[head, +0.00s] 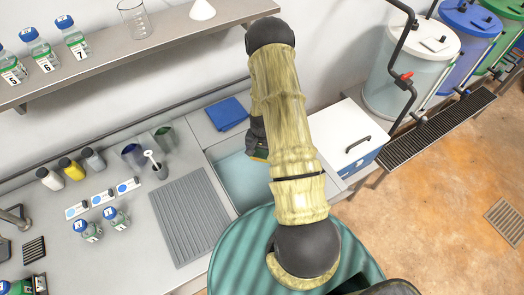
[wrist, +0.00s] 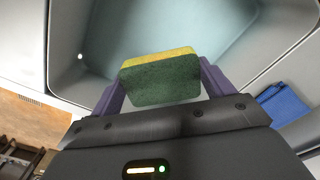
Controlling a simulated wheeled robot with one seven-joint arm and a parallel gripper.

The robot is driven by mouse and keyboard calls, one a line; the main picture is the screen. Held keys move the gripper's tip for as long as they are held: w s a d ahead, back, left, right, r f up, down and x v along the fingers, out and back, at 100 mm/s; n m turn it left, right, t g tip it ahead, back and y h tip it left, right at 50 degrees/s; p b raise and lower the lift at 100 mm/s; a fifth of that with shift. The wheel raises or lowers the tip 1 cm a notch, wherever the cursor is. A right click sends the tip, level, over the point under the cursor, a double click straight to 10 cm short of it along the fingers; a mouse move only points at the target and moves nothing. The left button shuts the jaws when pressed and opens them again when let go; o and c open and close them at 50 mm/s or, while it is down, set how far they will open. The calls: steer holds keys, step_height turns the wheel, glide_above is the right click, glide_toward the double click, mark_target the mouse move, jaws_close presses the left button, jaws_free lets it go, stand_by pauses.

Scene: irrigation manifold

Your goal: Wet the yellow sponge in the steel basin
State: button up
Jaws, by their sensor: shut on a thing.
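My gripper (wrist: 161,82) is shut on the sponge (wrist: 162,84), with one purple finger on each side of it. The sponge has a green face and a yellow layer along its upper edge in the wrist view. The basin (wrist: 68,42) lies beyond the sponge in the wrist view, pale grey with a bluish floor. In the head view the basin (head: 232,181) is partly hidden behind my arm. There my gripper (head: 260,155) is over the basin and mostly hidden by the arm. I cannot tell whether the sponge touches the basin's contents.
A blue cloth (head: 227,114) lies behind the basin. A ribbed grey drain mat (head: 188,216) is left of it, with bottles (head: 117,218) further left. A white box (head: 350,138) with a handle stands to the right. A shelf (head: 150,45) runs above.

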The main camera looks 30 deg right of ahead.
steer(key=shift+f+b, duration=3.85)
steer(key=shift+f, duration=1.55)
steer(key=shift+r+p, duration=3.55)
steer(key=shift+r, duration=2.05)
steer(key=shift+w, duration=0.1)
